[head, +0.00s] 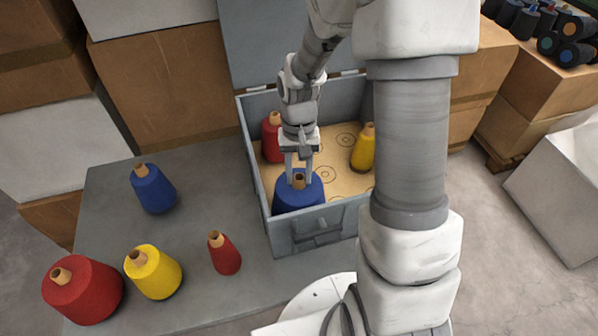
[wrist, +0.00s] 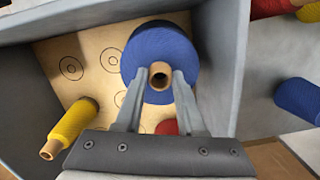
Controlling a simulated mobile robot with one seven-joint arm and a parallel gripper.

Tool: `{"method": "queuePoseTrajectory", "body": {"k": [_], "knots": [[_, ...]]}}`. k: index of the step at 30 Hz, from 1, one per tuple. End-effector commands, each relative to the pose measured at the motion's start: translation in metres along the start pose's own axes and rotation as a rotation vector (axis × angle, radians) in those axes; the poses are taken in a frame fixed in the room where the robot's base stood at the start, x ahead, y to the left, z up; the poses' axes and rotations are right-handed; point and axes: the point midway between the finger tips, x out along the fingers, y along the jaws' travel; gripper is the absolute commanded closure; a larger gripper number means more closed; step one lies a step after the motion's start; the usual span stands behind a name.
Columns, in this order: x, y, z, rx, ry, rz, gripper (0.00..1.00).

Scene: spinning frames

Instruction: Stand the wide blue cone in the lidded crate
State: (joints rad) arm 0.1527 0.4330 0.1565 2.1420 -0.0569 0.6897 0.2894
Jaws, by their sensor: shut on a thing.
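The wide blue cone (head: 299,197) is inside the lidded crate (head: 288,240), at its front left, upright or nearly so. My gripper (head: 299,178) points down and is shut on the cone's tan tube tip, with a finger on each side. In the wrist view the blue cone (wrist: 158,50) is seen from above, with its tip between the fingertips (wrist: 160,78). Its base is hidden, so I cannot tell whether it touches the crate floor. The crate's grey lid (head: 265,45) stands open at the back.
In the crate, a red cone (head: 271,138) stands at back left and a narrow yellow cone (head: 363,150) at right, on a floor marked with circles. On the grey table (head: 200,160) stand another blue cone (head: 153,190), a yellow cone (head: 155,272) and two red cones (head: 85,292).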

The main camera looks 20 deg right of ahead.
Motion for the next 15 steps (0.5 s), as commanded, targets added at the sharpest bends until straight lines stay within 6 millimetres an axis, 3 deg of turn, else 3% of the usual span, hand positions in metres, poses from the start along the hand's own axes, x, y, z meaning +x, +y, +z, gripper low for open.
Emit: {"method": "queuePoseTrajectory", "body": {"k": [15], "knots": [[0.0049, -0.0003, -0.0015, 0.000, 0.003, -0.001, 1.00]]}}
